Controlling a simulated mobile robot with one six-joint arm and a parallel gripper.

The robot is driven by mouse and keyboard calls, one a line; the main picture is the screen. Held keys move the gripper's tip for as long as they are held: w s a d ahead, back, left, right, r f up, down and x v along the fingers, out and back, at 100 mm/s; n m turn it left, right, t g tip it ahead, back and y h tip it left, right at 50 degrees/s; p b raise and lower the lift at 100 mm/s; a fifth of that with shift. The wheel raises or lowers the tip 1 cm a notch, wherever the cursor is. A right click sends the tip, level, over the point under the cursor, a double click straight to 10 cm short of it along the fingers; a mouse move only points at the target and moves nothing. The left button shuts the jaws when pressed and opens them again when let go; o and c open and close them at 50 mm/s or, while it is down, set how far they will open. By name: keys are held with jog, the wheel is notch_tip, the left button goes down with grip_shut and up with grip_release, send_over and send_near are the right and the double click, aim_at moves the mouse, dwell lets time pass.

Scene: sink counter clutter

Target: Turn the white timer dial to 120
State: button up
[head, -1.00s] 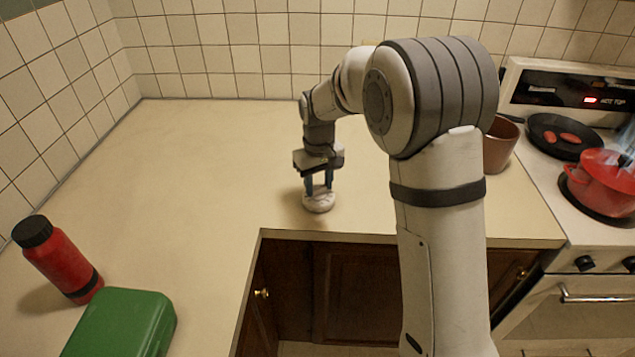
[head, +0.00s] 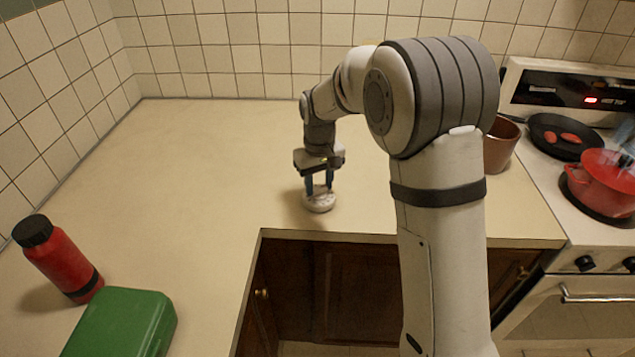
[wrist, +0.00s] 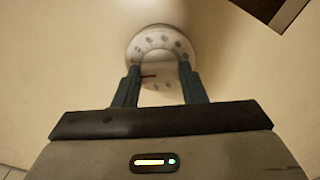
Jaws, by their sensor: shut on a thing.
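The white timer (head: 319,203) stands on the counter near its front inner edge. In the wrist view the timer (wrist: 161,42) shows a round face with several dark marks around its rim, too blurred to read. A small red pointer mark shows beside the left finger. My gripper (head: 319,186) points down from above and is shut on the timer's dial. In the wrist view my gripper (wrist: 159,75) has one finger on each side of the dial. The fingers hide part of the dial's sides.
A red bottle (head: 60,262) with a black lid and a green box (head: 120,325) are at the lower left. A brown pot (head: 499,147) stands right, beside the stove with a black pan (head: 548,137) and a red pot (head: 603,180). The counter's left and back are clear.

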aim_at(319, 187)
jog(key=shift+m, duration=0.7)
dwell(1.1)
jog(key=o, duration=1)
jog(key=shift+r, duration=0.1)
notch_tip(319, 187, up, 8)
jog(key=shift+f+b, duration=0.2)
jog(key=shift+b, duration=0.1)
